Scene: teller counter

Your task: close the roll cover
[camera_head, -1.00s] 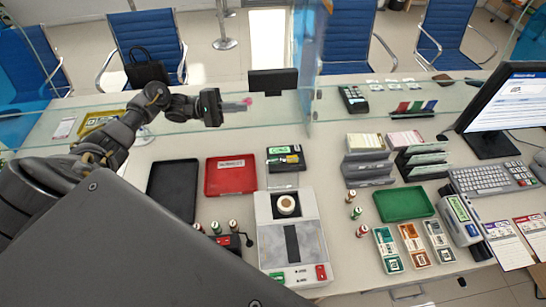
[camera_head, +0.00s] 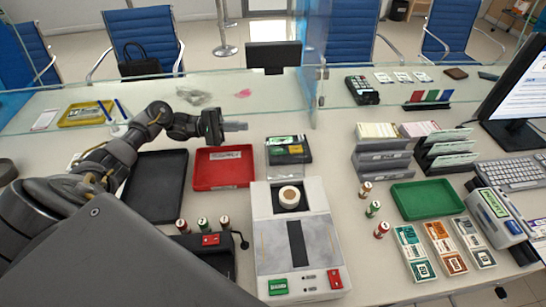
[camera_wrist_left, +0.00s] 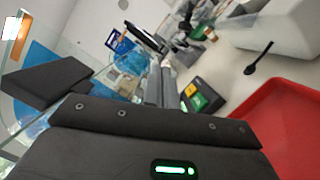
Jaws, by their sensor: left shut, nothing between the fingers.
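A white machine (camera_head: 328,230) stands on the counter in front of me. A pale paper roll (camera_head: 289,195) sits in the dark opening at its far end, uncovered. A grey panel with a dark strip (camera_head: 296,243) covers the middle of its top; I cannot tell whether this is the roll cover. My left gripper (camera_head: 236,126) is shut and empty, pointing right, above the far edge of the red tray and apart from the machine. Its fingers (camera_wrist_left: 168,88) also show in the left wrist view. My right gripper is not in view.
A red tray (camera_head: 224,182) and a black tray (camera_head: 156,187) lie left of the machine. A black box with a green label (camera_head: 289,152) stands beyond it. A glass screen (camera_head: 316,70) crosses the counter. Stamps (camera_head: 374,208) and a green tray (camera_head: 425,199) are on the right.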

